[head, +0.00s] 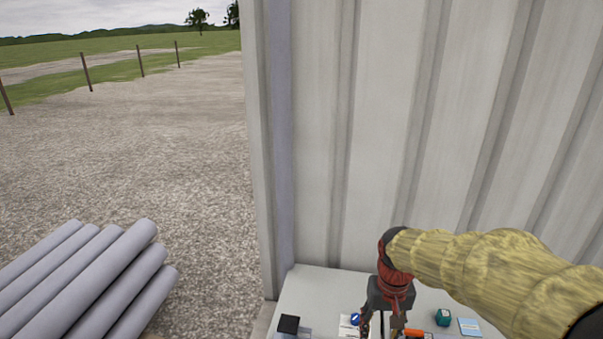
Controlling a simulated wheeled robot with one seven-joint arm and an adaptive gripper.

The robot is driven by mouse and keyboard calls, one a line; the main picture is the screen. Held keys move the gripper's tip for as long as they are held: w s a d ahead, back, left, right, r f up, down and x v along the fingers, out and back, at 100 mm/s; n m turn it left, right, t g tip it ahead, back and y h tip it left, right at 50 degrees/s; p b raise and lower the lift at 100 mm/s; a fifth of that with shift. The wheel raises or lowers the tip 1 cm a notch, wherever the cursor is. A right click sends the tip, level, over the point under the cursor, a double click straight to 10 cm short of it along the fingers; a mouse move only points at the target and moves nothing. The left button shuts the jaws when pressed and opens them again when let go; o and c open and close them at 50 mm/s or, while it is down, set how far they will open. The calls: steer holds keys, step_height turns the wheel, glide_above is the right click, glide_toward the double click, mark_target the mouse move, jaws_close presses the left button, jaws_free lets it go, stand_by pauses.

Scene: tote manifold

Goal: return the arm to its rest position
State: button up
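My gripper (381,325) points down over the pale table (320,283) at the bottom of the head view. My arm, in a yellow sleeve, comes in from the lower right and bends down at a red and black wrist. The two fingers stand apart, with nothing clearly held between them. The fingertips are close to the lower picture edge and partly cut off, so I cannot tell whether they touch anything.
On the table are a black block (289,323), a blue item (355,319), an orange item (413,333), a teal cube (443,317) and a light blue card (469,326). A corrugated wall (400,130) rises behind. Grey pipes (95,280) lie stacked at left.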

steer(key=s+r+t, duration=0.5)
steer(key=s+r, duration=0.8)
steer(key=s, duration=0.3)
steer(key=shift+s+d+n, duration=0.15)
steer(key=shift+s+n, duration=0.2)
steer(key=shift+n, duration=0.05)
steer(key=shift+c, duration=0.4)
